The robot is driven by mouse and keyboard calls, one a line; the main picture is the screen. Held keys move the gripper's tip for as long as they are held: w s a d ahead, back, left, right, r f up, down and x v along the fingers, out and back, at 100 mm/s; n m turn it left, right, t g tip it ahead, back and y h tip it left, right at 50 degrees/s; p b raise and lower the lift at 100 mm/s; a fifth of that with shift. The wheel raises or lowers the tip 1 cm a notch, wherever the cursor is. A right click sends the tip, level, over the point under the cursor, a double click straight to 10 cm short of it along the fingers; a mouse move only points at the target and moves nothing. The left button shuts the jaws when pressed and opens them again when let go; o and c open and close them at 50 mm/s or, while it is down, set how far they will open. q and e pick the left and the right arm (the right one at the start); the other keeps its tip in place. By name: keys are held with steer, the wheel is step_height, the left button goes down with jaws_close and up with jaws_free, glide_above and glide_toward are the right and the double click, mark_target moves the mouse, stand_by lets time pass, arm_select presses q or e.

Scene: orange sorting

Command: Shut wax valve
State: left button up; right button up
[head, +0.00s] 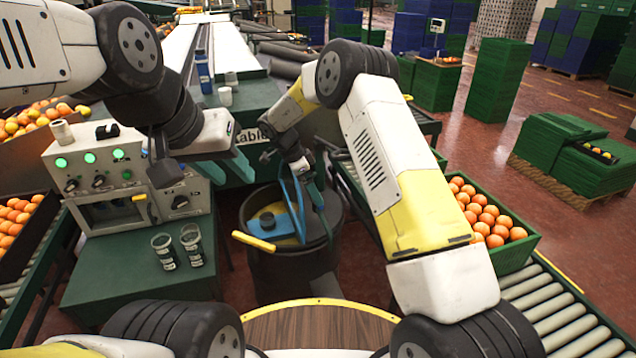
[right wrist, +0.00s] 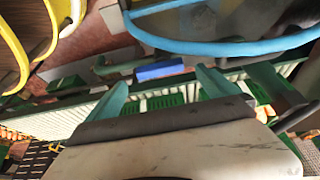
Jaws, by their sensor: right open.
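A black drum (head: 292,262) stands at the centre of the head view, with blue fittings (head: 292,205) over its top. A yellow lever (head: 253,243) sticks out on its left; I cannot tell whether it is the wax valve. Another yellow lever (head: 140,197) is on the control box. My right gripper (head: 308,180) is at the drum's top, partly hidden by my arm. In the right wrist view its fingers (right wrist: 165,92) are apart with nothing seen between them; a blue hoop (right wrist: 215,45) is beyond them.
The control box (head: 110,165) with green lights stands on a green table (head: 120,280), with two cups (head: 178,247) in front. A crate of oranges (head: 517,252) sits on the right roller conveyor (head: 560,310).

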steer(key=shift+x, duration=1.85)
steer(key=c, duration=1.4)
steer(key=shift+o, duration=0.2)
